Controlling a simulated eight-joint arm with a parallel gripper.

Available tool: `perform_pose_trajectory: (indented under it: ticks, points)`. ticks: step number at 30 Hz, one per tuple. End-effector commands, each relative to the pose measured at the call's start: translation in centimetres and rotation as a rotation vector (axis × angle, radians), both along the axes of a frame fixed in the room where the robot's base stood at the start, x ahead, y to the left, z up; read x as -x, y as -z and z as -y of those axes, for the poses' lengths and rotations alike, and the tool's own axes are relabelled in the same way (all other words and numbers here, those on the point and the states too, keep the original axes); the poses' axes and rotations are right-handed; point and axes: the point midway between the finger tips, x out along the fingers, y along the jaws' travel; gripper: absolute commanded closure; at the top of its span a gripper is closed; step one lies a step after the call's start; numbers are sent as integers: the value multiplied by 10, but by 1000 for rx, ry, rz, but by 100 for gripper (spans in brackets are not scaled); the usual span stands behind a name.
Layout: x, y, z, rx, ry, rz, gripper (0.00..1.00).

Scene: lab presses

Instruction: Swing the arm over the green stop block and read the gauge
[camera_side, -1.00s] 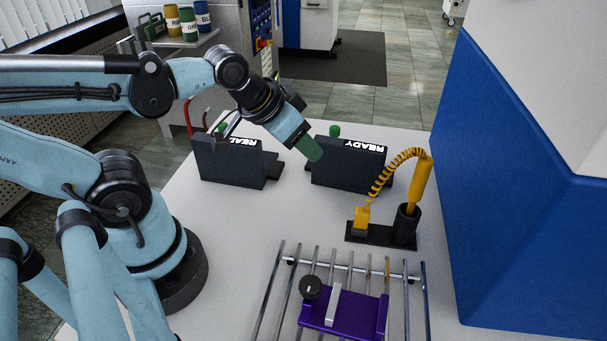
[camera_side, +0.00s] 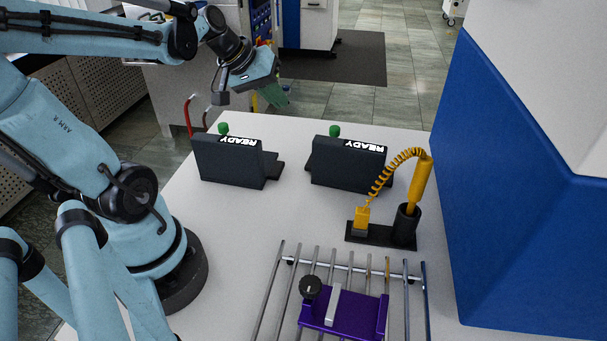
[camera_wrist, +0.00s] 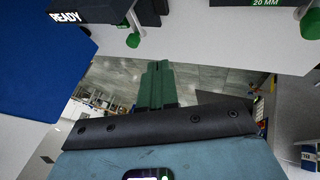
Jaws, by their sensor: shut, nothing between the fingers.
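My gripper (camera_side: 274,95) has green fingers. They are shut and empty, raised beyond the far edge of the white table. In the wrist view the fingers (camera_wrist: 158,85) lie together, with floor behind them. A dark box labelled READY (camera_side: 228,161) stands at the left of the table, and a second one (camera_side: 346,165) stands to its right. Each has a green knob at its back, the left one (camera_side: 223,129) and the right one (camera_side: 335,131). I cannot make out a separate green stop block or a gauge dial in either view.
A yellow handle (camera_side: 420,183) with a coiled cord stands in a black holder (camera_side: 405,226). A purple plate (camera_side: 345,318) with a black knob (camera_side: 310,287) sits on metal rails in front. A large blue-and-white machine (camera_side: 510,190) borders the right side. The table's middle is clear.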

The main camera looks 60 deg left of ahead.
Motion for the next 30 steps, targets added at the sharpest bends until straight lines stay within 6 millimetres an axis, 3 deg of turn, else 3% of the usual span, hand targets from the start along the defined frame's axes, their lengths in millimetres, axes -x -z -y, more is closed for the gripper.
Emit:
perform_pose_trajectory:
  ticks: [16,30]
  points:
    - [-3,3,-4,11,-12,4,100]
    - [-33,44,-2,10,-11,4,100]
